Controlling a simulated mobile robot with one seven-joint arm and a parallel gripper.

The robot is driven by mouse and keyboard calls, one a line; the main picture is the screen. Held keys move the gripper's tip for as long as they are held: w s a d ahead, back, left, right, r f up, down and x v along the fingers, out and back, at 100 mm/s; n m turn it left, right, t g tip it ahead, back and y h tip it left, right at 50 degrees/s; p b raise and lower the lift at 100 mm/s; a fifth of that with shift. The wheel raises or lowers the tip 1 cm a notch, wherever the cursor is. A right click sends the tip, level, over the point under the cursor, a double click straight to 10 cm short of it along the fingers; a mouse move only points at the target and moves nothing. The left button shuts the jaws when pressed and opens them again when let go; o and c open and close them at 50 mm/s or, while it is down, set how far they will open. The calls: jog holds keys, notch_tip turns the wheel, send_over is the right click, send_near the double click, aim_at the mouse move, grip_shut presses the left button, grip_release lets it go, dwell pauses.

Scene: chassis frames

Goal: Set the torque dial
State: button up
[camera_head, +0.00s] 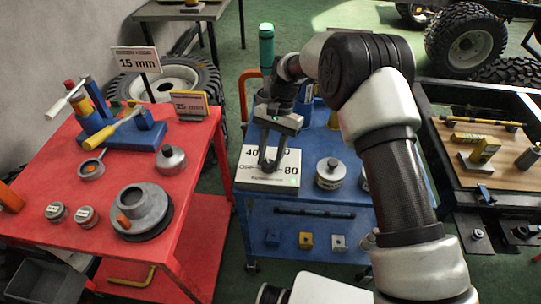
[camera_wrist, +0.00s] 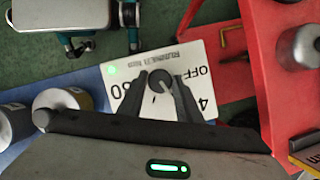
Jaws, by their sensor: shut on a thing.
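The torque dial (camera_wrist: 160,82) is a dark round knob on top of a white box (camera_head: 250,180) with printed marks, among them "40", "80" and "OFF". A small green light shows on the box. The box stands on the blue cart (camera_head: 310,200) in the middle of the head view. My gripper (camera_head: 268,160) reaches down over the box. In the wrist view its two dark fingers (camera_wrist: 158,88) are shut on the knob from both sides. The knob's pointer cannot be made out.
A silver canister (camera_head: 330,174) stands right of the box. A wooden-topped bench (camera_head: 490,150) stands at right.

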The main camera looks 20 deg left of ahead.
jog(key=n+h, duration=0.1)
jog(key=n, duration=0.2)
jog(key=n+h, duration=0.1)
jog(key=n, duration=0.2)
jog(key=shift+a+h, duration=0.2)
jog(key=shift+h, duration=0.1)
jog(key=n+t, duration=0.1)
jog(key=n, duration=0.2)
jog(key=n+t+h, duration=0.1)
jog(key=n, duration=0.3)
jog(key=shift+s+a+h, duration=0.15)
jog(key=shift+s+h, duration=0.05)
jog(key=shift+h, duration=0.1)
jog(key=shift+n, duration=0.3)
jog(key=o, duration=1)
jog(key=shift+o, duration=0.2)
jog(key=p+v, duration=0.9)
jog(key=v, duration=0.8)
jog(key=shift+s+a+r, duration=0.25)
